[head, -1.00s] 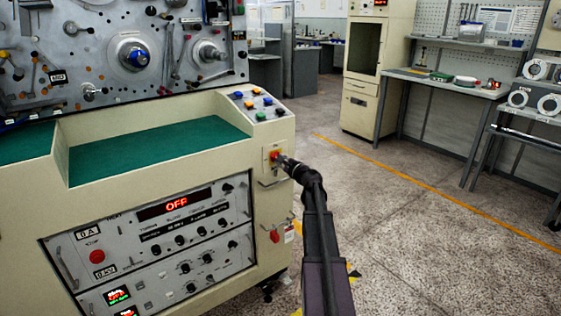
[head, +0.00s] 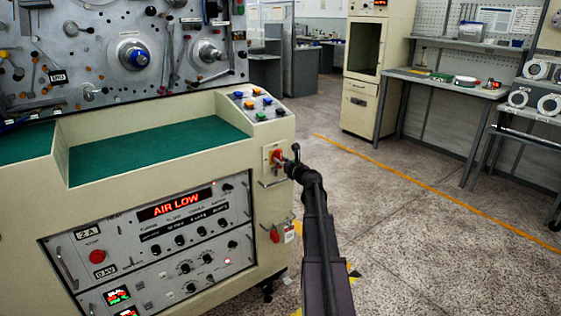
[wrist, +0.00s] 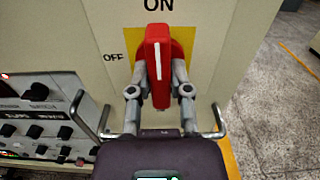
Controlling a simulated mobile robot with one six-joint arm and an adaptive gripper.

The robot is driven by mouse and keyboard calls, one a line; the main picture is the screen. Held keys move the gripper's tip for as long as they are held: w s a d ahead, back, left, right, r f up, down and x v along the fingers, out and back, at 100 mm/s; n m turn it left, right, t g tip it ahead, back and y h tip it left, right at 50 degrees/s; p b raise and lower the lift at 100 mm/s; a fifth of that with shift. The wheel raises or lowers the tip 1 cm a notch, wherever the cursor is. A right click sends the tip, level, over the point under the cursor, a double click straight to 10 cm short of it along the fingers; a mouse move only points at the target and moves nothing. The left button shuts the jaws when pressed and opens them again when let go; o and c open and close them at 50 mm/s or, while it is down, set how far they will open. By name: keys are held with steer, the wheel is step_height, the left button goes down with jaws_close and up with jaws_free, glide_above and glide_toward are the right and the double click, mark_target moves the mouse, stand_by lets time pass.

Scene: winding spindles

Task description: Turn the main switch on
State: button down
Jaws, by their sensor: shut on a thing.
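The main switch (head: 276,154) is a red handle on a yellow plate on the cream machine's right end. In the wrist view the red handle (wrist: 158,45) stands upright, its white mark in line with the ON label above; OFF is to the left. My gripper (wrist: 160,76) has one finger on each side of the handle and is shut on it. In the head view my gripper (head: 285,161) reaches the switch from the right and hides part of it. The display (head: 175,206) on the machine's front reads AIR LOW in red.
A metal bar handle (wrist: 217,122) sits below the switch plate, close to my gripper. A red padlock-like item (head: 275,235) hangs lower on the panel. A sloped panel of coloured buttons (head: 258,104) is above. The floor to the right is clear.

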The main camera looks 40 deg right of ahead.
steer(key=shift+w+m, duration=0.1)
steer(key=shift+m, duration=0.2)
steer(key=c, duration=0.6)
jaws_free()
steer(key=shift+o, duration=0.2)
steer(key=s, duration=1.2)
steer(key=shift+a, duration=0.1)
